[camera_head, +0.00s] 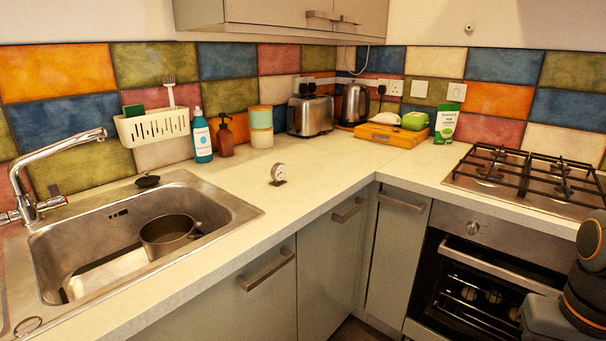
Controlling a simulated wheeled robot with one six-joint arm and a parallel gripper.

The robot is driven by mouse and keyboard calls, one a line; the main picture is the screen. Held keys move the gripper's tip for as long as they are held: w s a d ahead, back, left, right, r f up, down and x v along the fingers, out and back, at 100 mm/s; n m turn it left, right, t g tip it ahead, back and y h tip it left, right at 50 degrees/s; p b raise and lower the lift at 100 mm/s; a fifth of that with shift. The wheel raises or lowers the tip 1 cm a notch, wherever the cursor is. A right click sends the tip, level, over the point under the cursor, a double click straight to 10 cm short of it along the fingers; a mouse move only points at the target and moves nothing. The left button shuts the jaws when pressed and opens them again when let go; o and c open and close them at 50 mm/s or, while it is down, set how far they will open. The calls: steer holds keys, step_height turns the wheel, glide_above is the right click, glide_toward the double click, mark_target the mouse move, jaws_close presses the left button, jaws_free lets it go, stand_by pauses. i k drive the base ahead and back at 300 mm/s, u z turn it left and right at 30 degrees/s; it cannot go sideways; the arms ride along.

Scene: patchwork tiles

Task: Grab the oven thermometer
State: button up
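The oven thermometer (278,172) is a small round dial on a dark base. It stands upright on the pale worktop (330,160), right of the sink and set back from the front edge. Nothing touches it. Part of my arm shows at the lower right edge of the view, in front of the oven. My gripper is not in view, so its state does not show.
A sink (100,235) with a pot (168,236) is at left. Behind the thermometer stand a blue bottle (202,138), a brown dispenser (225,138), a canister (261,128) and a toaster (310,115). A gas hob (530,180) is at right. Worktop around the thermometer is clear.

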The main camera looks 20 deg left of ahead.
mark_target(278, 172)
steer(key=z, duration=1.2)
steer(key=k, duration=1.15)
steer(key=u, duration=1.2)
steer(key=i, duration=1.65)
